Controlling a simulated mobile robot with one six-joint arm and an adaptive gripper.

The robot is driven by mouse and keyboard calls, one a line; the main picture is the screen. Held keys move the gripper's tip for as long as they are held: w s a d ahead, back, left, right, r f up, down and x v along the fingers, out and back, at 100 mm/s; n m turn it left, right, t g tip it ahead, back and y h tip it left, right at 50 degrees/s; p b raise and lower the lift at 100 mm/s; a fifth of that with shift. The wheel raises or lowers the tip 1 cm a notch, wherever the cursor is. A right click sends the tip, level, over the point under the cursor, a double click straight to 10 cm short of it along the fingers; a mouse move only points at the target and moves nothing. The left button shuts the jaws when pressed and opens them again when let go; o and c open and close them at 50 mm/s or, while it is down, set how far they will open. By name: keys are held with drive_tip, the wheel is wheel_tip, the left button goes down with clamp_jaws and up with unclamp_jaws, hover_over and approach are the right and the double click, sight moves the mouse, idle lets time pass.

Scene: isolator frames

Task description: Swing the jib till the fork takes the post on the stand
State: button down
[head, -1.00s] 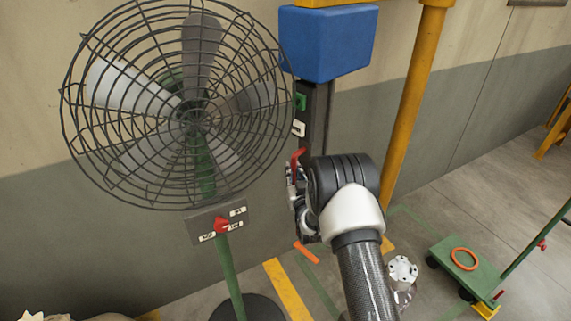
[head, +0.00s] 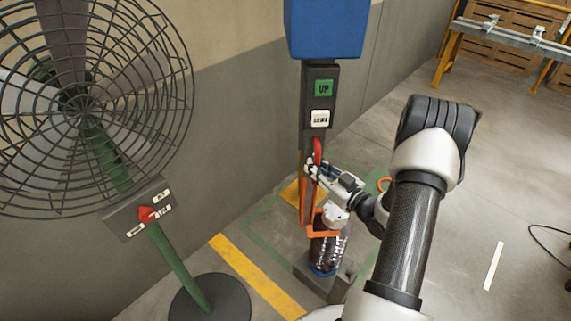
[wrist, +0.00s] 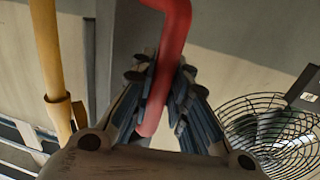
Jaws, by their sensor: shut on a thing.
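The jib's dark mast (head: 321,90) hangs below a blue box (head: 325,30) and carries a green UP button and a white button. Its red handle (head: 318,150) is between the fingers of my gripper (head: 311,168), which is shut on it. The wrist view shows the red handle (wrist: 172,60) running down between the fingers of my gripper (wrist: 165,95). The orange fork (head: 322,235) is low on the jib, at the neck of the dark ribbed post (head: 328,252) under its pale cap. I cannot tell how fully it surrounds the neck. The post stands upright on the grey stand (head: 325,284).
A caged fan (head: 85,105) on a green pole stands at the left, with a red switch knob (head: 146,214). A wall runs behind. A yellow floor stripe (head: 255,275) lies left of the stand. A bench (head: 510,35) stands far right. The floor at right is mostly clear.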

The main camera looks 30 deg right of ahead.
drive_tip(key=shift+s+d+f, duration=0.1)
drive_tip(key=shift+s+d, duration=0.55)
drive_tip(key=shift+d, duration=0.3)
drive_tip(key=shift+s+d, duration=0.6)
drive_tip(key=shift+d, duration=0.3)
drive_tip(key=c, duration=1.5)
unclamp_jaws()
drive_tip(key=shift+c, duration=0.2)
drive_tip(key=shift+s, duration=0.1)
drive_tip(key=s+d, duration=0.2)
drive_tip(key=s, duration=0.9)
drive_tip(key=shift+s, duration=0.4)
